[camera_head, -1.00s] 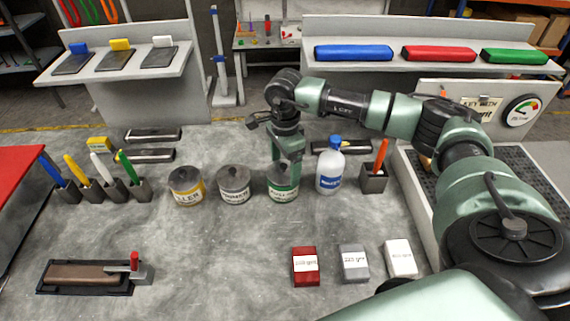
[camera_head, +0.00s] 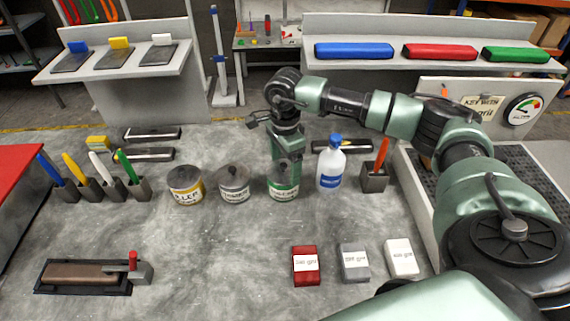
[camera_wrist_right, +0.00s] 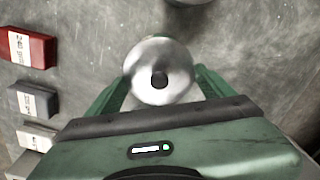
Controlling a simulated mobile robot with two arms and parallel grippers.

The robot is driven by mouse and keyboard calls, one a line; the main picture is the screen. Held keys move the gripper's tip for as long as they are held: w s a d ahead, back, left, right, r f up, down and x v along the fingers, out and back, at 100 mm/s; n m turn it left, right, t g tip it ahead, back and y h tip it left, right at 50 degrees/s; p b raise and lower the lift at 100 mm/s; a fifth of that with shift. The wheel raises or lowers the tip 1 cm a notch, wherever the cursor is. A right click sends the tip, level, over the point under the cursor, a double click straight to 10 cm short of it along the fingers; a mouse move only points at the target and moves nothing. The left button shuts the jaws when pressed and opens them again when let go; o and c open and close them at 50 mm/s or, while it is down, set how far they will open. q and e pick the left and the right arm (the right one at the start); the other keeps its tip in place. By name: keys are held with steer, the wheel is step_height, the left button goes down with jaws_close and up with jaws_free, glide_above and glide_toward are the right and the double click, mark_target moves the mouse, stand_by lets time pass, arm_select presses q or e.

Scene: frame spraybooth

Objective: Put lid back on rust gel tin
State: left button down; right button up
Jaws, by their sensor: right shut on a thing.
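The rust gel tin (camera_head: 283,192), with a green and white band, stands at the right end of a row of three tins. Its grey lid with a dark knob (camera_head: 284,166) is at the tin's top; I cannot tell whether it is fully seated. My right gripper (camera_head: 285,165) reaches down from behind and is shut on the lid. In the right wrist view, the round metallic lid (camera_wrist_right: 159,72) sits between the green fingers (camera_wrist_right: 160,85), its knob in the middle. The tin's body is hidden below it there. My left gripper is not in view.
A grey-topped tin (camera_head: 234,192) and a yellow-banded tin (camera_head: 186,190) stand to the left. A white bottle with a blue cap (camera_head: 331,168) stands close on the right. Red (camera_head: 305,265), grey (camera_head: 354,262) and white (camera_head: 401,258) blocks lie in front. The bench's front middle is clear.

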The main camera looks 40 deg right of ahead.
stand_by(0.3)
steer(key=o, duration=1.2)
steer(key=shift+o, duration=0.2)
steer(key=shift+r, duration=0.1)
steer(key=shift+r+p, duration=1.9)
steer(key=shift+r, duration=1.55)
jaws_close()
